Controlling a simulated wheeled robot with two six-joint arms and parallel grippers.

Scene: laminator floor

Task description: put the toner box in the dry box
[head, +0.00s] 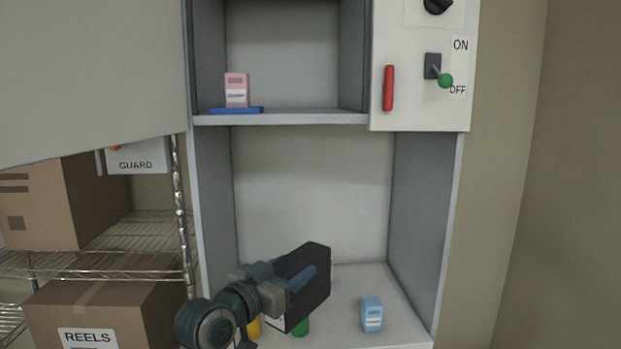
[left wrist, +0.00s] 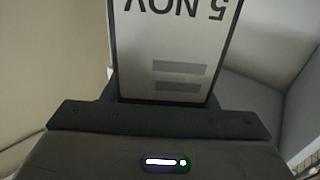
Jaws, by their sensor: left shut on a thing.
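My left gripper (head: 287,284) is shut on a dark, upright-sided box, the toner box (head: 317,298), and holds it tilted in front of the lower compartment. In the left wrist view, the toner box (left wrist: 175,50) shows a pale label reading "5 NOV" upside down. The grey cabinet, which looks like the dry box (head: 280,119), has an upper compartment and a larger lower one, both open at the front. The held box hides part of the lower floor. My right gripper is not in view.
A pink carton (head: 237,90) stands on a blue mat (head: 236,110) on the upper shelf. A lever (head: 445,80) and red handle (head: 388,88) are upper right.

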